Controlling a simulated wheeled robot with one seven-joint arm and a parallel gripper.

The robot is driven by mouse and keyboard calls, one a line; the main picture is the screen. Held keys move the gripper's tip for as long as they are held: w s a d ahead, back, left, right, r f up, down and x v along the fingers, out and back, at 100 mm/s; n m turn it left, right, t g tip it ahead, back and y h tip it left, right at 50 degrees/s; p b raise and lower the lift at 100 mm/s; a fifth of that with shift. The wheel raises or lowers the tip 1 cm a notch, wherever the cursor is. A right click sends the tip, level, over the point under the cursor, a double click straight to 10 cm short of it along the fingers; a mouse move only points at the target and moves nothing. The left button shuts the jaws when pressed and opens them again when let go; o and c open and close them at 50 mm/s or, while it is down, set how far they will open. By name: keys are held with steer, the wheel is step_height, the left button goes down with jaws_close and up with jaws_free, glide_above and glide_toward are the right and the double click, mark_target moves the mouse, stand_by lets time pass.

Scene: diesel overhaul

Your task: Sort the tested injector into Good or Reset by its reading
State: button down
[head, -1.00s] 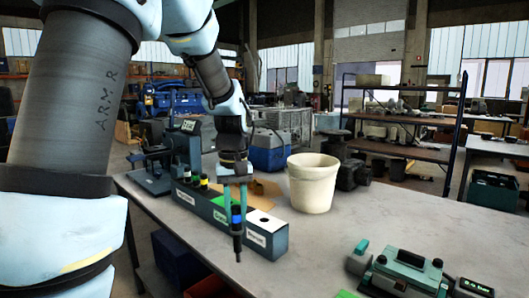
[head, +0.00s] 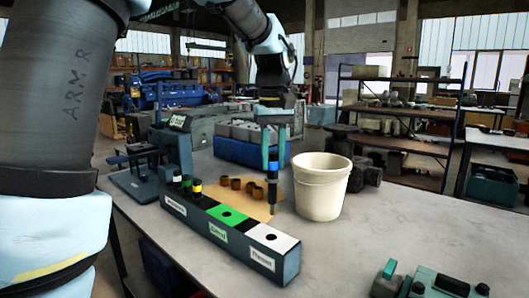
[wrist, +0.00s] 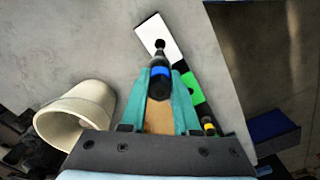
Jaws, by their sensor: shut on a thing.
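My gripper (head: 273,160) is shut on a dark injector with a blue band (head: 273,188), which hangs upright, tip down. In the head view it appears beyond the rack, left of the cream bucket. The long grey rack (head: 205,228) has a green section (head: 226,217) and, at its right end, a white section (head: 272,238), each with a dark hole. Other injectors (head: 187,184) stand in its left part. In the wrist view the injector (wrist: 160,80) sits between the teal fingers, its tip overlapping the white section (wrist: 150,30). No reading is legible.
The cream bucket (head: 321,190) stands close right of the gripper. Several brown rings (head: 236,184) lie on a tan mat behind the rack. A green device (head: 440,285) is cut off at the lower right.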

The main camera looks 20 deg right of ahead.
mark_target(272, 177)
steer(key=shift+w+f, duration=0.1)
steer(key=shift+w, duration=0.15)
steer(key=shift+f+b, duration=0.2)
steer(key=shift+b, duration=0.1)
step_height(272, 177, down, 4)
steer(key=b, duration=0.3)
steer(key=shift+r+b, duration=0.15)
steer(key=shift+b, duration=0.15)
steer(key=shift+f, duration=0.75)
steer(key=shift+s, duration=0.1)
steer(key=shift+f, duration=0.1)
steer(key=shift+f+b, duration=0.7)
steer(key=shift+f, duration=1.1)
